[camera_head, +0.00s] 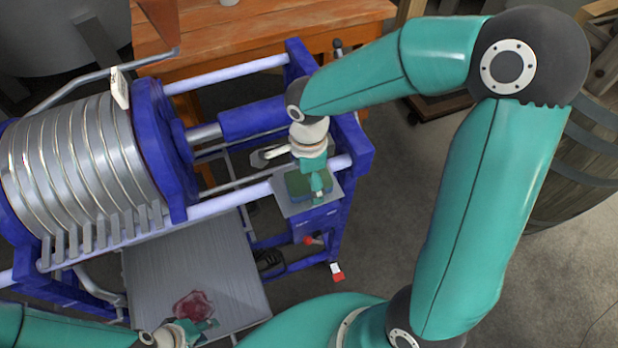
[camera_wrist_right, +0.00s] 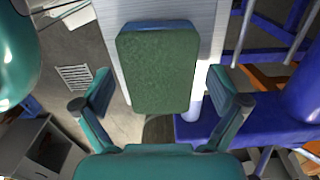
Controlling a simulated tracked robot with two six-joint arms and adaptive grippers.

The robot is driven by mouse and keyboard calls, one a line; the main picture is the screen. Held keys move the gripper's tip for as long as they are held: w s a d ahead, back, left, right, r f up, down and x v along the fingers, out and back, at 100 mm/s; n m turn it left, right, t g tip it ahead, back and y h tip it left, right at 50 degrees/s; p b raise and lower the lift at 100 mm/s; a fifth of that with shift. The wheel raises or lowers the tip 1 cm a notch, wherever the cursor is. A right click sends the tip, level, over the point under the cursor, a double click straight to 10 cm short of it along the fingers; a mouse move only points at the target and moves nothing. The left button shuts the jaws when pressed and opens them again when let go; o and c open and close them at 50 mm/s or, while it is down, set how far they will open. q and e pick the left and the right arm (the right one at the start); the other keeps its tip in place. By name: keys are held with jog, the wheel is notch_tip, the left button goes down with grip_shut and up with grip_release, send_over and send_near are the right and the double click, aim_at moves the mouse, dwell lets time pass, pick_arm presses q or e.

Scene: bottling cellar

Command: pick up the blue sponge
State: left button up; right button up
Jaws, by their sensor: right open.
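The blue sponge (camera_wrist_right: 158,65) shows a green top face and a blue edge in the wrist view. In the head view its green top (camera_head: 298,185) lies on a small grey plate at the end of the blue press. My right gripper (camera_head: 318,188) is over it, hiding part of it. In the wrist view, my right gripper (camera_wrist_right: 163,88) is open, with one finger to each side of the sponge and gaps between. Contact does not show. My left gripper (camera_head: 208,326) is low in the head view, by the metal tray; its opening is unclear.
The blue-framed press with its ribbed metal drum (camera_head: 80,165) fills the left. A metal tray (camera_head: 160,260) below bears a dark red patch (camera_head: 193,305). A wooden table (camera_head: 220,50) stands behind. A barrel (camera_head: 580,170) is at the right; bare floor lies before it.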

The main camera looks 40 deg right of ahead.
jog(key=shift+f, duration=0.1)
jog(key=shift+c, duration=0.2)
jog(key=c, duration=0.8)
jog(key=shift+o, duration=0.2)
notch_tip(320, 180, up, 20)
